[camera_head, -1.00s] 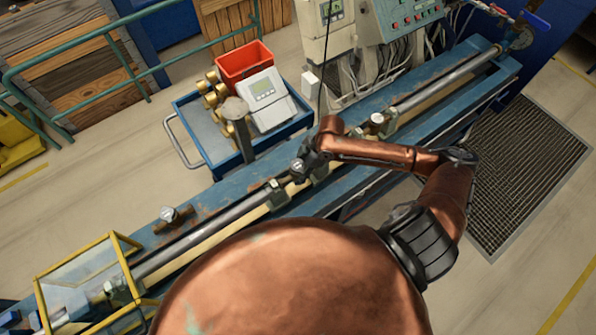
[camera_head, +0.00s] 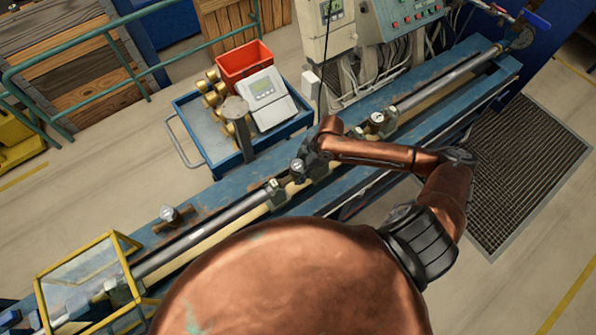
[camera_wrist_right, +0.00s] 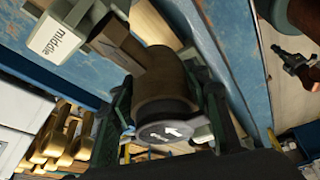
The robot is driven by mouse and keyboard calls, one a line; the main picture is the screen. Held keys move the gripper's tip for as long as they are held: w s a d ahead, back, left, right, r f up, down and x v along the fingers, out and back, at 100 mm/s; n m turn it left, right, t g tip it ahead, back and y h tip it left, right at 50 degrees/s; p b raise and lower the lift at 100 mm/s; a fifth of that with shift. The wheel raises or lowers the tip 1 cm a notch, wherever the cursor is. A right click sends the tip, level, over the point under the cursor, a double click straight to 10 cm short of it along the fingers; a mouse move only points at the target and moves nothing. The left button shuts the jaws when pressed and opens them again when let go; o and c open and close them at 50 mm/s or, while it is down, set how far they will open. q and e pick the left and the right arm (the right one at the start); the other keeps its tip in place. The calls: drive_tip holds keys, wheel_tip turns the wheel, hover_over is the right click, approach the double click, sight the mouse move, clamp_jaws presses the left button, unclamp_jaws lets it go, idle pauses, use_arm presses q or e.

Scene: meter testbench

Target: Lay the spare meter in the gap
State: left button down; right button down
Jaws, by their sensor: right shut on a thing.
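My right gripper (camera_head: 312,158) is over the bench's pipe line, shut on a meter (camera_head: 297,166) with a round pale dial. In the right wrist view, the two dark fingers of the gripper (camera_wrist_right: 166,100) stand on either side of this meter (camera_wrist_right: 163,115), a dull brown body with a grey lid marked by a white arrow. Its pipe end is close to a holder labelled "middle" (camera_wrist_right: 58,38); I cannot tell whether they touch. The gap is largely hidden by the gripper and meter. My left gripper is out of view.
Another meter (camera_head: 377,118) sits in the line to the right. One more meter (camera_head: 170,214) lies on the bench's rear edge at left. A blue cart (camera_head: 190,150) with a red bin (camera_head: 243,62) and brass fittings stands behind. A yellow-framed guard (camera_head: 88,270) covers the left end.

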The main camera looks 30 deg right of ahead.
sight(295, 166)
drive_tip(key=c, duration=1.4)
unclamp_jaws()
drive_tip(key=shift+c, duration=0.2)
drive_tip(key=o, duration=0.4)
drive_tip(key=shift+o, duration=0.2)
drive_tip(key=shift+s, duration=0.1)
wheel_tip(295, 166, up, 8)
drive_tip(key=p, duration=0.8)
drive_tip(key=shift+r, duration=1.1)
drive_tip(key=shift+f, duration=0.1)
